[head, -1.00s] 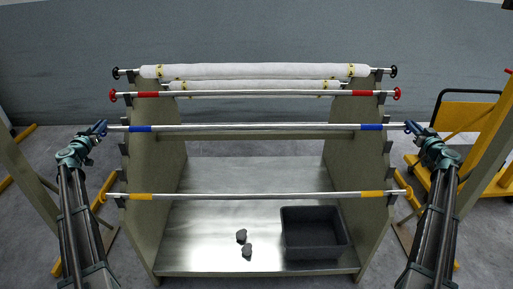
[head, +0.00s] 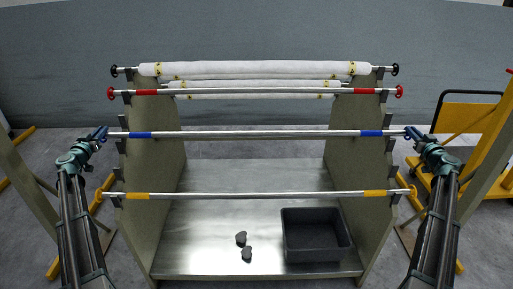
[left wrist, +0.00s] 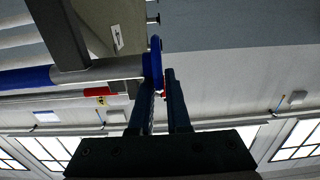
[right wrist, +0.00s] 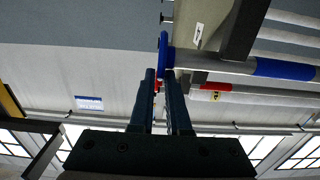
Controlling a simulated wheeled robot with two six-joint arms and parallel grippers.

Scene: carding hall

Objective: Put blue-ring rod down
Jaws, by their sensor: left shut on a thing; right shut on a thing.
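The blue-ring rod (head: 256,134) spans the stand from side to side, roughly level, with a blue ring near each end. My left gripper (head: 101,133) is shut on its left end, at the blue end disc (left wrist: 155,58). My right gripper (head: 411,133) is shut on its right end, at the other blue end disc (right wrist: 163,48). The rod is at the height of a dark bracket on each side panel. In both wrist views a bracket meets or overlaps the rod just inside the disc; I cannot tell whether it bears the rod.
The red-ring rod (head: 250,91) lies above and behind, and the yellow-ring rod (head: 250,195) below and in front. White rolls (head: 255,69) are at the top. A dark bin (head: 316,256) and two grey lumps (head: 241,238) lie on the metal shelf (head: 205,250). A yellow cart (head: 465,112) stands right.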

